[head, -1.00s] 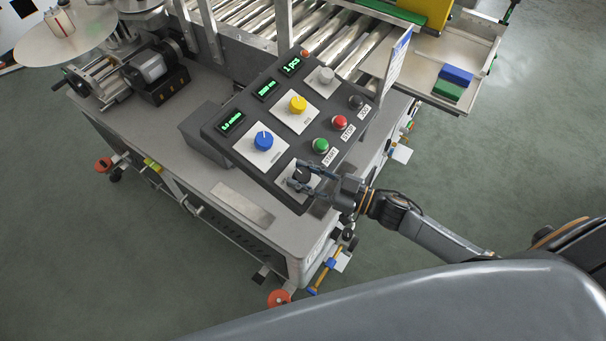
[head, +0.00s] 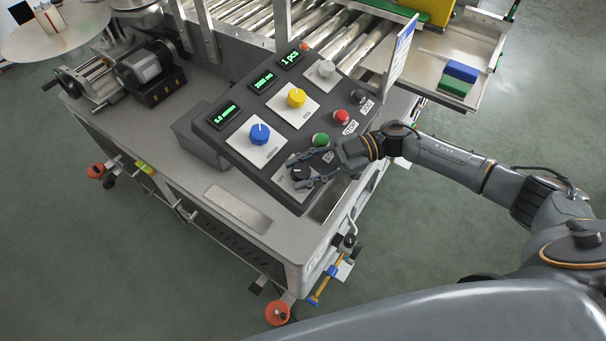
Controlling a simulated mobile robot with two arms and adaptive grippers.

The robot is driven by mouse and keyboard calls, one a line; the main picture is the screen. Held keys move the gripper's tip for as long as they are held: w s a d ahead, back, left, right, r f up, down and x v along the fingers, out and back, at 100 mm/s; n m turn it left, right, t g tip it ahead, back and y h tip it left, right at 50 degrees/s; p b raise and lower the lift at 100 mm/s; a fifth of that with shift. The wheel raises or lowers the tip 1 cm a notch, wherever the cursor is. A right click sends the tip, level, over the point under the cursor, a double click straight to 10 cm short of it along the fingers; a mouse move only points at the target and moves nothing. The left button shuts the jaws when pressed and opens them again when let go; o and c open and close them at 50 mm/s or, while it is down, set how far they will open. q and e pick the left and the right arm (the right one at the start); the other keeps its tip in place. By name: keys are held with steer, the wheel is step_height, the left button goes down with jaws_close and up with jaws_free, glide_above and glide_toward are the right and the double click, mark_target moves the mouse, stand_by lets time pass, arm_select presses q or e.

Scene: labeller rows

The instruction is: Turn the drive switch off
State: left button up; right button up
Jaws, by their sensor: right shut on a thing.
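The drive switch (head: 300,173) is a black rotary knob on a white plate at the near corner of the dark, tilted control panel (head: 232,152). My right gripper (head: 299,172) reaches in from the right, with its two dark fingers on either side of the knob. It is shut on the knob. The fingers cover part of the knob and plate, so I cannot read the markings. The displays on the panel are lit green. My left gripper is not in view.
Blue (head: 259,133), yellow (head: 296,97) and grey (head: 326,69) knobs sit up the panel. Green (head: 320,140), red (head: 342,117) and black (head: 358,97) buttons lie beside them, near my right arm. A sign plate (head: 402,50) stands upright behind.

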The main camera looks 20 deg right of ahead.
steer(key=shift+n+g, duration=0.5)
steer(key=shift+g, duration=0.1)
steer(key=o, duration=1.2)
steer(key=shift+a, duration=0.1)
steer(key=d, duration=0.4)
steer(key=d+r, duration=0.1)
steer(key=d, duration=0.3)
steer(key=w+d, duration=0.1)
steer(key=d, duration=0.3)
steer(key=shift+r, duration=0.25)
